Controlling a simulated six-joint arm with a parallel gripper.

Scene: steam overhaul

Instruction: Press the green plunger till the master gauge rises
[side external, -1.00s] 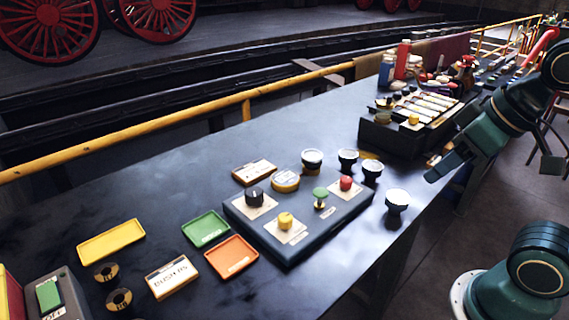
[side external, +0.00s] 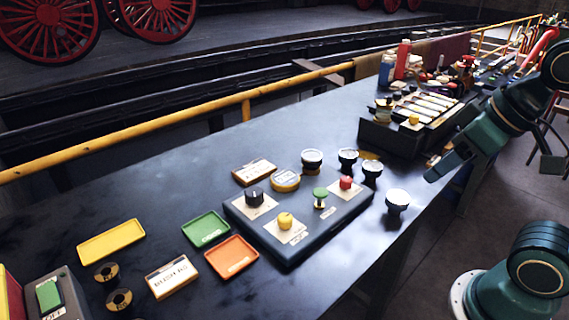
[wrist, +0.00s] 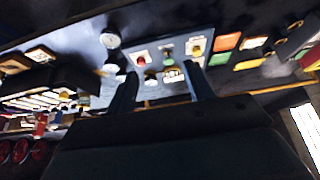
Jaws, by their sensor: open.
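The green plunger (side external: 320,195) stands upright on a dark control box (side external: 290,253), between a yellow knob (side external: 285,221) and a red button (side external: 346,184). It also shows small in the wrist view (wrist: 168,60). Several round white-faced gauges stand around the box, one at the front right (side external: 397,198) and one behind it (side external: 312,157); I cannot tell which is the master gauge, and their needles are too small to read. My gripper (side external: 446,170) is open and empty, right of the box and well apart from the plunger. Its two fingers (wrist: 160,88) frame the lower wrist view.
A black knob (side external: 254,196) is also on the box. Green (side external: 206,229), orange (side external: 232,257) and yellow (side external: 110,241) trays lie to the left. A dark rack (side external: 390,137) stands near my gripper. A yellow rail (side external: 170,120) runs behind the table.

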